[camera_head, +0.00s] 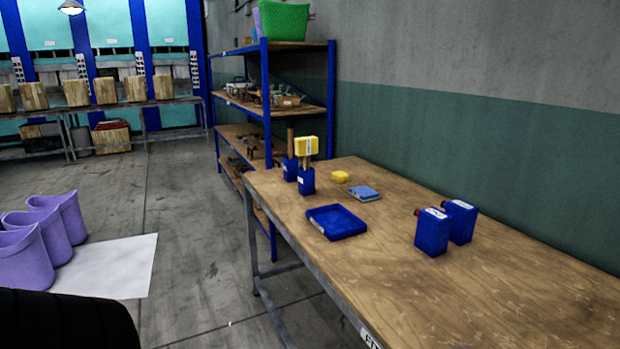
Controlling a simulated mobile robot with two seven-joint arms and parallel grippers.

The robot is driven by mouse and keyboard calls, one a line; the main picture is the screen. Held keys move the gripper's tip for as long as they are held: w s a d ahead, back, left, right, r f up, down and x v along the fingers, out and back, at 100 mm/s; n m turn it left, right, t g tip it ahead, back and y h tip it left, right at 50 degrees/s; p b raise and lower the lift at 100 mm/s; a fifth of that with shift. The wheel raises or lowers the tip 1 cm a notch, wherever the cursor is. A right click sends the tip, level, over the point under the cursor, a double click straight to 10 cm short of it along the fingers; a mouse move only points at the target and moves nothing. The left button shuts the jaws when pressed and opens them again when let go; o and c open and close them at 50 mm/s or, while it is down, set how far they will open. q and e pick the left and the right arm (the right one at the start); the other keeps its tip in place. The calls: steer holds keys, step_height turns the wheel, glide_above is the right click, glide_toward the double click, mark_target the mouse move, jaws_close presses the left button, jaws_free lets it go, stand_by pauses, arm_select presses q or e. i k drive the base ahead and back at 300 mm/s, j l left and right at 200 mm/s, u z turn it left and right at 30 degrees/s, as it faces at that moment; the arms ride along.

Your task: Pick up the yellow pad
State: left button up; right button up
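A small yellow pad (340,176) lies flat on the wooden table (480,290), toward its far end. A second, larger yellow block (306,146) with a pale band sits up on top of a wooden handle standing in a blue holder (306,181). A flat blue pad (364,193) lies just right of and nearer than the small yellow pad. Neither of my grippers is in view.
A shallow blue tray (336,222) sits at the table's left edge. Two blue containers (432,231) (461,221) stand on the right. A blue-framed shelf (266,110) is behind the table. Purple bins (24,258) stand on the floor at left. The near tabletop is clear.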

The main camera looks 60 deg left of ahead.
mark_target(340, 177)
steer(key=u, duration=1.55)
steer(key=i+j, duration=0.25)
steer(key=j, duration=0.15)
steer(key=i+j+z, duration=0.15)
steer(key=i+j, duration=0.3)
steer(key=j, duration=0.35)
steer(key=i+j+z, duration=0.15)
steer(key=j, duration=0.25)
steer(key=i+j, duration=0.3)
steer(key=j, duration=0.15)
steer(key=i+j+z, duration=0.15)
steer(key=j, duration=0.25)
steer(key=i+j, duration=0.2)
steer(key=j, duration=0.3)
steer(key=i+j+z, duration=0.15)
steer(key=j, duration=0.3)
